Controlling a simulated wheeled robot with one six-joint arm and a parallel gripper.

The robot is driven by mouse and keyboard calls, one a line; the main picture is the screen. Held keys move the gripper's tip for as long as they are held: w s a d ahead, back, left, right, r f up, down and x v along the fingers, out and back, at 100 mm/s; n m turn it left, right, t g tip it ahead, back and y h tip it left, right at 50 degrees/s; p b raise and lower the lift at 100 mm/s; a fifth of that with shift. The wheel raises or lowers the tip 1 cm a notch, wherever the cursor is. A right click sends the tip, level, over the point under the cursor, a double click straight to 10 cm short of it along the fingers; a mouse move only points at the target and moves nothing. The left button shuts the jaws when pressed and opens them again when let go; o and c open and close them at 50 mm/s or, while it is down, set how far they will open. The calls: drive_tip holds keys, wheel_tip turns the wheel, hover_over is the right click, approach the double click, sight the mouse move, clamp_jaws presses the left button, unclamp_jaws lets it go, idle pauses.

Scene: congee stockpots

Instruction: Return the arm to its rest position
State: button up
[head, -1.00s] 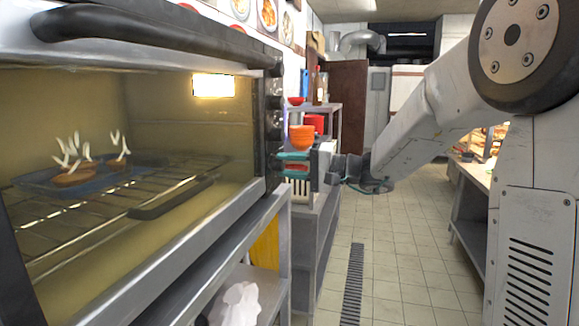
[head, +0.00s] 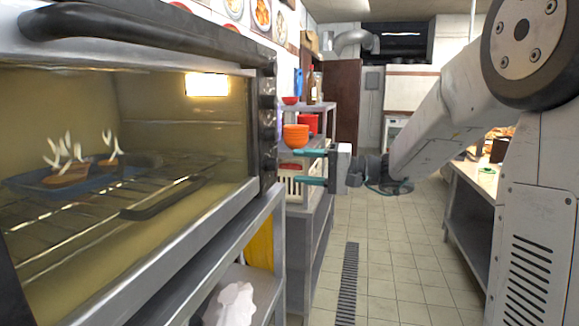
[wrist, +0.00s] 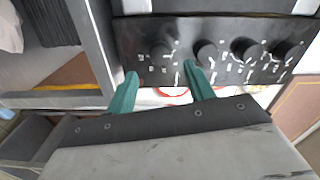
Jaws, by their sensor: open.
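My gripper (head: 312,167) has teal fingers and is open and empty in the head view. It points left, toward the right side of the oven, in front of the shelf unit with the orange bowls. In the wrist view my gripper (wrist: 160,88) shows two separated teal fingers with nothing between them. The oven's black control panel (wrist: 215,52) with its knobs lies beyond the fingertips. My arm reaches in from the right of the head view.
The oven (head: 130,75) fills the left, with a blue tray (head: 60,184) of food on its rack inside. Orange bowls (head: 296,136) stand on a shelf unit behind my gripper. A counter (head: 472,178) stands at right. The tiled floor (head: 390,250) between is clear.

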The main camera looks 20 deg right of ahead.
drive_tip(key=shift+v, duration=1.15)
drive_tip(key=s+a+f+g+h, duration=0.3)
drive_tip(key=s+f+g, duration=0.25)
drive_tip(key=s, duration=0.35)
drive_tip(key=s+a+f+g+h, duration=0.35)
drive_tip(key=s+f, duration=0.25)
drive_tip(key=s, duration=0.3)
drive_tip(key=s+d+n+h, duration=0.2)
drive_tip(key=s+n+h, duration=0.3)
drive_tip(key=s, duration=1)
drive_tip(key=f+h, duration=0.1)
drive_tip(key=h, duration=0.2)
